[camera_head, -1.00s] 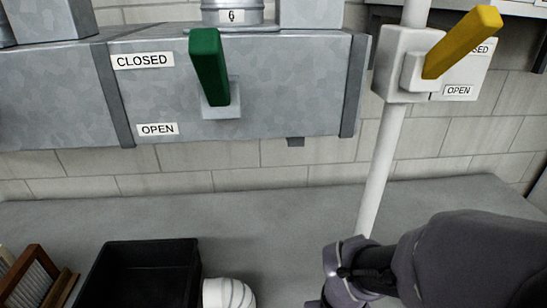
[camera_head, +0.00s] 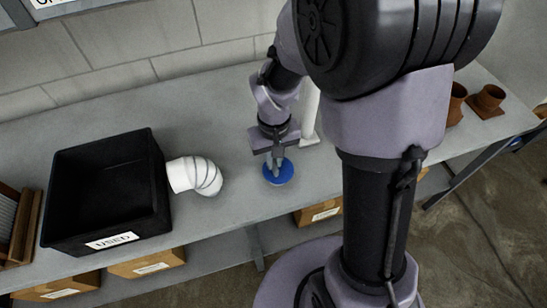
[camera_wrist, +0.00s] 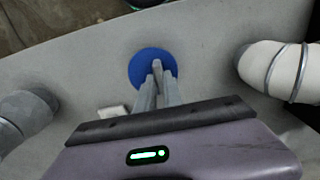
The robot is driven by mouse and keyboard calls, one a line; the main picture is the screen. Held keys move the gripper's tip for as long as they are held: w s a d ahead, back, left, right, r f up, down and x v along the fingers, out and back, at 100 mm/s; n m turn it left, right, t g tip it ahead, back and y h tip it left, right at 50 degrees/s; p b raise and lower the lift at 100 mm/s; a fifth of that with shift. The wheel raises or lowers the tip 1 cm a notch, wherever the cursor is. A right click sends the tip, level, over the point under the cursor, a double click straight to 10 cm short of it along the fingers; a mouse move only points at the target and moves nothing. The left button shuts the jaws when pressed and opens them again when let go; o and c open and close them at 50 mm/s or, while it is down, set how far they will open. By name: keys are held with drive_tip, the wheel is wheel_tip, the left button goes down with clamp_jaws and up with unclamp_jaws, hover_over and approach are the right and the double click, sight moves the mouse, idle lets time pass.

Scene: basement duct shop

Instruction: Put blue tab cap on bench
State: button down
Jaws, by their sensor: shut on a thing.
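The blue tab cap (camera_head: 278,172) is a round blue disc with a grey upright tab. It is at the grey bench (camera_head: 225,135), near the front edge; whether it touches the bench top I cannot tell. My gripper (camera_head: 275,160) points down and is shut on the cap's tab. In the wrist view the blue cap (camera_wrist: 150,68) lies just beyond my fingertips (camera_wrist: 157,72), over the bench surface (camera_wrist: 205,85). The fingers hide part of the tab.
A white elbow pipe (camera_head: 195,176) lies left of the cap, beside a black bin (camera_head: 108,190) labelled USED. A white post (camera_head: 309,115) stands behind right. Brown pipe fittings (camera_head: 487,101) are at the far right. Cardboard boxes (camera_head: 147,264) sit below.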

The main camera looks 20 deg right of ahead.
drive_tip(key=c, duration=1.5)
unclamp_jaws()
wheel_tip(320, 180, up, 14)
drive_tip(key=p, duration=0.5)
drive_tip(key=s+a+r+m+t, duration=0.1)
drive_tip(key=s+r+t, duration=0.1)
drive_tip(key=s+r, duration=0.1)
drive_tip(key=s+a+r+m+t+y, duration=0.1)
drive_tip(key=s+r+m, duration=0.1)
drive_tip(key=s+r, duration=0.2)
drive_tip(key=s+a+r+m+t+y, duration=0.1)
drive_tip(key=s+r+t, duration=0.1)
drive_tip(key=s, duration=0.4)
drive_tip(key=shift+s+a+r+t, duration=0.1)
drive_tip(key=shift+a+r+t, duration=0.15)
drive_tip(key=shift+r, duration=0.55)
